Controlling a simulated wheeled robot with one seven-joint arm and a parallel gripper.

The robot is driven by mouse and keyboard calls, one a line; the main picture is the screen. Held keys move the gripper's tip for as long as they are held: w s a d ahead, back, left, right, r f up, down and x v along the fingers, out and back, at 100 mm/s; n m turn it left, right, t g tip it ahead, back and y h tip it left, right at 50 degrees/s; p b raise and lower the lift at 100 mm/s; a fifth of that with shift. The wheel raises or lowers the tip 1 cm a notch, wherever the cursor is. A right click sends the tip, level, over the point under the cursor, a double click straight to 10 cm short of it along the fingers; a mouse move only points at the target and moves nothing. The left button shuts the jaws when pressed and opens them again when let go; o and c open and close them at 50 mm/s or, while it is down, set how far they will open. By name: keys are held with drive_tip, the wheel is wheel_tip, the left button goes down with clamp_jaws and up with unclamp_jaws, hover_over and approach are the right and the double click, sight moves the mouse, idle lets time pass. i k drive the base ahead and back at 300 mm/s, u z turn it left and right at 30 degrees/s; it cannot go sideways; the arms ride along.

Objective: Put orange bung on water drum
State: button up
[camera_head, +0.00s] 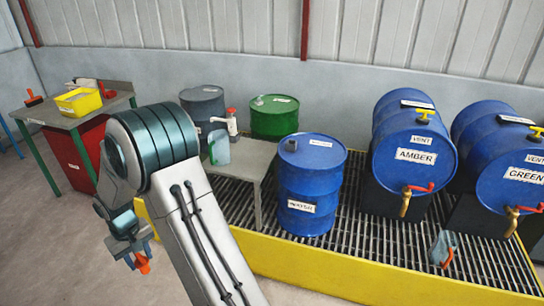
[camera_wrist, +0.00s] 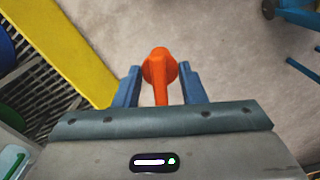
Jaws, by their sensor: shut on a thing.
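The orange bung (camera_wrist: 159,70) is held between the two blue fingers of my gripper (camera_wrist: 161,88), which is shut on it. In the head view the bung (camera_head: 142,266) shows below my gripper (camera_head: 135,255), at the lower left, over the floor in front of the yellow edge. The water drum (camera_head: 308,183) is the upright blue drum near the middle, with a blurred white label on its front. A small dark spot, seemingly an opening, shows on its lid at the left. My gripper is well left of the drum and lower than its lid.
The drum stands on a dark grating with a yellow edge (camera_head: 290,272). A small grey table (camera_head: 245,157) stands just left of it, with a pump bottle (camera_head: 232,122). Blue AMBER (camera_head: 412,135) and GREEN (camera_head: 497,150) drums lie at right. A workbench (camera_head: 60,115) stands far left.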

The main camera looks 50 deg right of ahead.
sight(321, 158)
drive_tip(key=z, duration=1.75)
drive_tip(key=i, duration=0.4)
